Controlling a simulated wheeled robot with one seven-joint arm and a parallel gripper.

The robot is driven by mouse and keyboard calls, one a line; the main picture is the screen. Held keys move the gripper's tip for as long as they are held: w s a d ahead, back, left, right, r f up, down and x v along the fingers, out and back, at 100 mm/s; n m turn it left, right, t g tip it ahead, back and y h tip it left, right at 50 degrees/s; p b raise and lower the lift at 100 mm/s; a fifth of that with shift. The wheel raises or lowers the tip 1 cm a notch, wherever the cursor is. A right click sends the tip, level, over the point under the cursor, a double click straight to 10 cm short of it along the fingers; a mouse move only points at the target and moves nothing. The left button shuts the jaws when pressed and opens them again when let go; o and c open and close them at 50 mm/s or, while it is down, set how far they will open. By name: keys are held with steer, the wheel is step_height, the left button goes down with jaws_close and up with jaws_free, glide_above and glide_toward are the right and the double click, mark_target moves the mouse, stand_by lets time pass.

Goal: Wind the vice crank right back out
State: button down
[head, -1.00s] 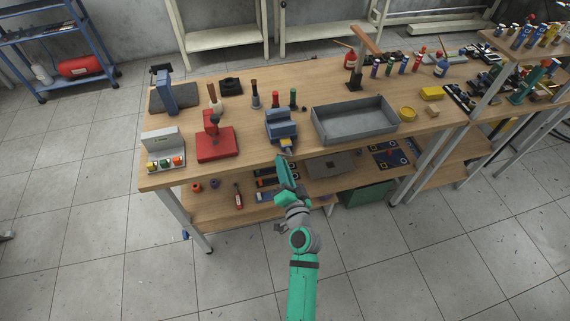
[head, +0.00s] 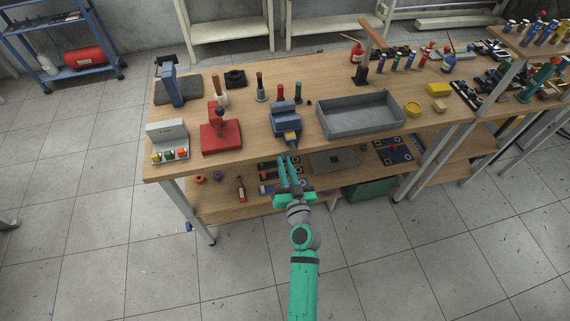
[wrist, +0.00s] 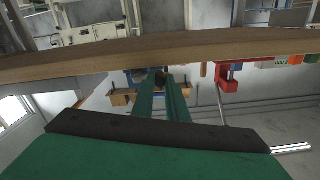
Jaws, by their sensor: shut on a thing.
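The blue vice (head: 285,116) stands at the front edge of the wooden bench, with a yellow and dark part (head: 291,138) facing me. In the wrist view, which is upside down, part of the blue vice (wrist: 136,77) shows behind my fingers. My gripper (head: 287,157) is in front of the vice, below the bench edge. In the wrist view its two green fingers (wrist: 161,82) are close together, shut on the dark end of the vice crank (wrist: 161,76). Most of the crank is hidden by the fingers, so its angle cannot be told.
A grey tray (head: 360,133) stands right of the vice, and a red press-like tool (head: 221,138) stands left of it. A control box (head: 167,142) is at the left corner. The lower shelf (head: 222,205) holds tools and plates under the bench edge, near my arm.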

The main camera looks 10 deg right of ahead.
steer(key=shift+f, duration=0.1)
stand_by(0.3)
steer(key=c, duration=1.7)
jaws_free()
steer(key=shift+c, duration=0.2)
steer(key=shift+s, duration=0.15)
steer(key=s, duration=1)
steer(key=shift+s+d, duration=0.25)
steer(key=shift+s, duration=0.05)
steer(key=s+a+f+g+h, duration=0.1)
steer(key=s+a+f, duration=0.1)
steer(key=s, duration=0.6)
steer(key=s+a+f+g, duration=0.1)
steer(key=s+a+f, duration=0.1)
steer(key=s, duration=0.7)
steer(key=s+a+r+n, duration=0.1)
steer(key=s+a+r, duration=0.2)
steer(key=s, duration=0.3)
steer(key=s+a+r+n, duration=0.1)
steer(key=s+a+r, duration=0.3)
steer(key=s, duration=0.3)
steer(key=shift+s+a+r+g, duration=0.2)
steer(key=shift+s+r+g, duration=0.1)
steer(key=shift+r, duration=0.2)
